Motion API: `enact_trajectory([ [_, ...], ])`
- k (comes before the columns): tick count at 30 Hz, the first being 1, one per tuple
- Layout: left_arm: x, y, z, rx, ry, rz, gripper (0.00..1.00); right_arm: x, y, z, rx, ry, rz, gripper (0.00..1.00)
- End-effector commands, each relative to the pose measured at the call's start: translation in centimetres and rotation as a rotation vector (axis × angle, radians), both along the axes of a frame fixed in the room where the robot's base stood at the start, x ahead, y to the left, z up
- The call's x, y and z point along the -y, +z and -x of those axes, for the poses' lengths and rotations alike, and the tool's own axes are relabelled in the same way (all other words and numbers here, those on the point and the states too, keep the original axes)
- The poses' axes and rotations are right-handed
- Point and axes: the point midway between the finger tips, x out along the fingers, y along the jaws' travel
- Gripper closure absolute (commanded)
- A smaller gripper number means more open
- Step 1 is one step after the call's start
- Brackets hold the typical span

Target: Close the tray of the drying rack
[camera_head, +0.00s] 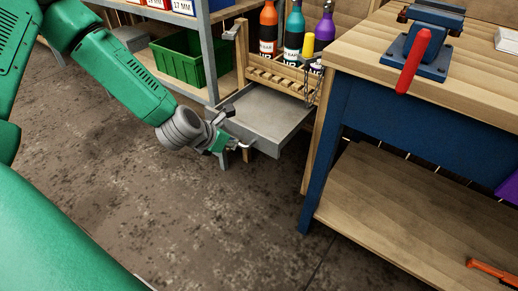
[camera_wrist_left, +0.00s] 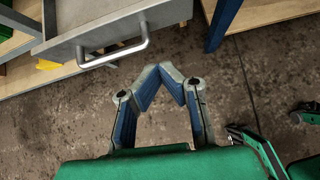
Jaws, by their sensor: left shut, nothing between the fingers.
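The grey metal tray (camera_head: 262,118) of the wooden drying rack (camera_head: 280,78) is pulled out toward me in the head view. The tray's front panel (camera_wrist_left: 120,25) and its bar handle (camera_wrist_left: 113,50) show at the top left of the left wrist view. My left gripper (camera_head: 232,144) is at the left side of the tray's front in the head view, near the handle. In the left wrist view my left gripper's fingertips (camera_wrist_left: 171,70) meet with nothing between them, just off the handle's right end. I cannot tell whether they touch it. My right gripper is not clearly visible in the head view.
Bottles (camera_head: 293,32) stand on the rack above the tray. A shelf with a green crate (camera_head: 192,62) stands to the left. A workbench (camera_head: 400,105) with a blue vise (camera_head: 420,48) stands close on the right. The floor (camera_head: 190,225) in front is clear.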

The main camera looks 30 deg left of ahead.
Motion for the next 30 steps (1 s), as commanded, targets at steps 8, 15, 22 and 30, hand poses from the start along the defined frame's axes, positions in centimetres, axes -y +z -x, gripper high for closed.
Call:
enact_trajectory([
  [8,-0.8,-1.4,-1.8,0.014,0.071,0.060,1.00,0.0,-1.2,-0.1,0.002,0.000,0.000,0.11],
  [15,-0.5,-5.2,-5.3,0.013,0.067,0.057,1.00,0.0,-3.3,0.0,0.001,0.000,0.000,0.11],
  [22,-0.1,-7.2,-8.9,0.019,0.065,0.056,1.00,0.0,-4.9,0.0,0.000,0.000,0.000,0.11],
  [30,0.0,-7.1,-11.3,0.014,0.068,0.059,1.00,0.0,-5.6,0.0,0.001,0.000,0.000,0.11],
])
